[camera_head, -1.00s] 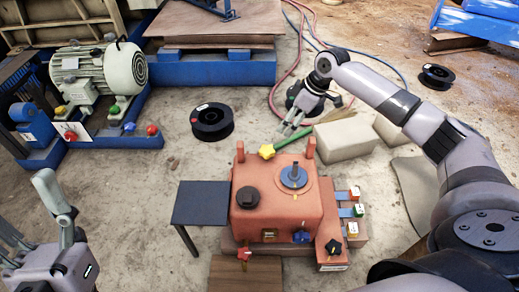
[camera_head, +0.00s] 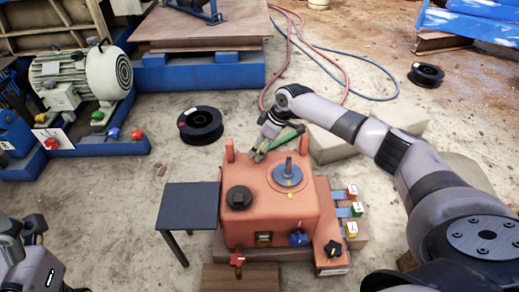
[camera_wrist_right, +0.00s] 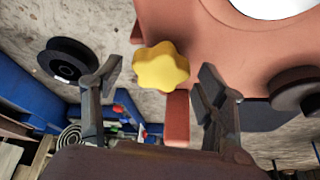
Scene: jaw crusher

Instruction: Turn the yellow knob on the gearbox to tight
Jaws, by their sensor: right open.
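The orange-red gearbox (camera_head: 265,215) stands on the ground in the middle of the head view. Its yellow star-shaped knob (camera_wrist_right: 161,68) shows clearly in the right wrist view, in front of the gearbox's far side. My right gripper (camera_wrist_right: 160,70) is open, with one finger to each side of the knob in that view; I see no clear contact. In the head view my right gripper (camera_head: 262,152) is behind the gearbox and mostly covers the knob. My left gripper (camera_head: 30,232) is partly in view at the lower left; its jaw opening is unclear.
A small dark table (camera_head: 188,205) stands left of the gearbox. Red (camera_head: 238,260), blue (camera_head: 298,239) and black (camera_head: 332,248) knobs are on the front. Red posts rise at the back. A black spool (camera_head: 200,125) and a pale block (camera_head: 331,141) lie beyond.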

